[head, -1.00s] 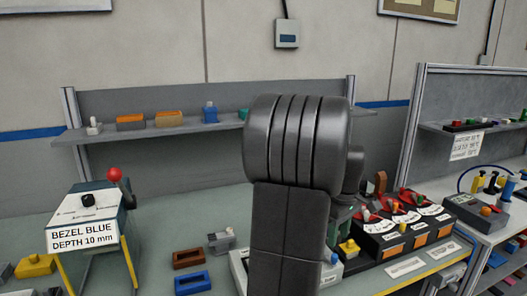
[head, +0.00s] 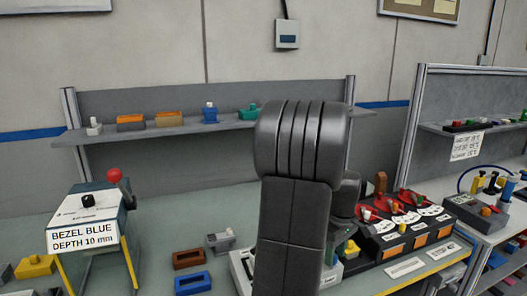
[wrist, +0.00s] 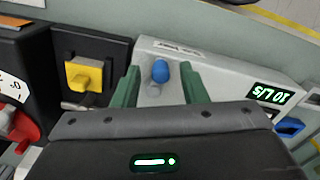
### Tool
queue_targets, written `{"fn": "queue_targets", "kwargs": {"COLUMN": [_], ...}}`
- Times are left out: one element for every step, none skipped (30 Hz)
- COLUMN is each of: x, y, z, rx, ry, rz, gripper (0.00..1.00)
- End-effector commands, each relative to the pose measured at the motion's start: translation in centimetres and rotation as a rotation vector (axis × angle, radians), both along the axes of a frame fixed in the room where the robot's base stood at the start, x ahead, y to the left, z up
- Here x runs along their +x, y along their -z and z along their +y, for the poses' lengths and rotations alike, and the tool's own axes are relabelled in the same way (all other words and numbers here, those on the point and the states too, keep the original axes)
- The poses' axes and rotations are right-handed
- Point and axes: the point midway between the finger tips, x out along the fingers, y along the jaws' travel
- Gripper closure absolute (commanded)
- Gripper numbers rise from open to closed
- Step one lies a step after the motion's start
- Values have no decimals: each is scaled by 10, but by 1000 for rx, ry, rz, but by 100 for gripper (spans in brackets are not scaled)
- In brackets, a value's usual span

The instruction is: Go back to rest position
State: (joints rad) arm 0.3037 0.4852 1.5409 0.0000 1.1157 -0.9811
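My gripper (wrist: 160,76) shows in the wrist view with two green fingers spread apart and nothing between them in contact. Beyond the fingertips is a blue knob (wrist: 160,71) on a light grey box (wrist: 215,75), which has a green-lit display reading 10 L/S, upside down in this view. In the head view my dark arm stands upright in front of the bench and hides most of the gripper and much of the grey box (head: 240,268).
A black dial module (head: 405,241) with red pointers stands right of my arm. A yellow knob (wrist: 84,74) sits left of the fingers. A labelled bezel stand (head: 88,215), a brown block (head: 188,259) and a blue block (head: 193,283) are to the left. A shelf (head: 180,128) runs behind.

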Motion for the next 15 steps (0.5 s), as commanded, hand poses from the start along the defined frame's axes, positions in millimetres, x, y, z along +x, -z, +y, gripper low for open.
{"fn": "queue_targets", "kwargs": {"x": [-1, -1, -1, -1, -1, -2, -2, -2, -3, -3, -3, -3, -3, -3, -3], "y": [10, 7, 7, 7, 7, 7, 7, 7, 7, 6, 6, 6, 6, 6, 6], "z": [0, 2, 3, 4, 5, 6, 7, 7, 8, 9, 9, 10, 11, 11, 11], "rx": [2, -1, -1, 0, 0, 0, -1, 0, 0, 0, 0, 0, 0, 0, 0], "ry": [1, 30, 61, 85, 106, 134, 153, 172, 195, 209, 224, 239, 250, 258, 268], "rz": [4, -1, -2, -1, -1, -1, -1, 0, 0, 0, 0, 0, 0, 0, 0], "gripper": [61, 61, 61, 61, 61, 61, 61, 61, 61, 61, 61, 61, 61, 61, 61]}}
